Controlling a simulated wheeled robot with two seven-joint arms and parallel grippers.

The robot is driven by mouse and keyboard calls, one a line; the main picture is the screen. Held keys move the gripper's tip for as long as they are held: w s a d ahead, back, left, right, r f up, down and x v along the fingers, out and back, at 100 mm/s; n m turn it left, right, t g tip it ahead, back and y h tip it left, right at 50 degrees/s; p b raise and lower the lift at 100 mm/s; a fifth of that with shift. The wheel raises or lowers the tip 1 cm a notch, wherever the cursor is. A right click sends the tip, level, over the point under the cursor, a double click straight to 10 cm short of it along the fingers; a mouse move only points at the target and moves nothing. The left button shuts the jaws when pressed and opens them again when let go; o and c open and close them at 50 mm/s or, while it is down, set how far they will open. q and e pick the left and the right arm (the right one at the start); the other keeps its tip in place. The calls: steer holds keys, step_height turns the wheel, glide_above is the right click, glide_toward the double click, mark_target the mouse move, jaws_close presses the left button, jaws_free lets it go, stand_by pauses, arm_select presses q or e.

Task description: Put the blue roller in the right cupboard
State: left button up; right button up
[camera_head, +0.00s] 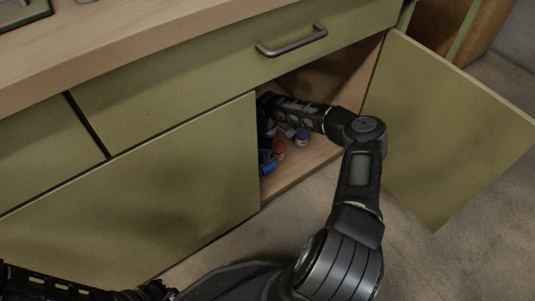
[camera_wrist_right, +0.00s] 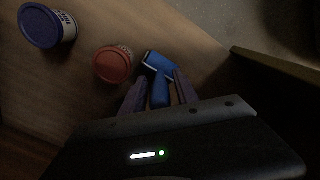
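The blue roller (camera_head: 267,165) lies on the floor of the right cupboard, near its front edge and partly hidden by the closed door beside it. In the right wrist view, the roller's blue head (camera_wrist_right: 158,64) is just beyond my right gripper (camera_wrist_right: 161,78). Its handle runs back between the two fingers, with a gap visible on each side. The gripper looks open. In the head view, my right arm reaches into the cupboard and its fingers are hidden. My left gripper (camera_head: 157,290) is at the bottom edge, dark and partly cut off, and its fingers are unclear.
A red-lidded jar (camera_head: 279,148) and a blue-lidded jar (camera_head: 302,137) stand in the cupboard near the roller. The right door (camera_head: 445,125) is swung wide open. The drawer (camera_head: 235,65) above is shut. The left door (camera_head: 140,200) is closed.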

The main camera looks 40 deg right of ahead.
steer(key=shift+o, duration=0.4)
steer(key=shift+r, duration=0.1)
steer(key=shift+r, duration=0.25)
step_height(320, 180, up, 6)
steer(key=p, duration=0.3)
steer(key=shift+r, duration=0.6)
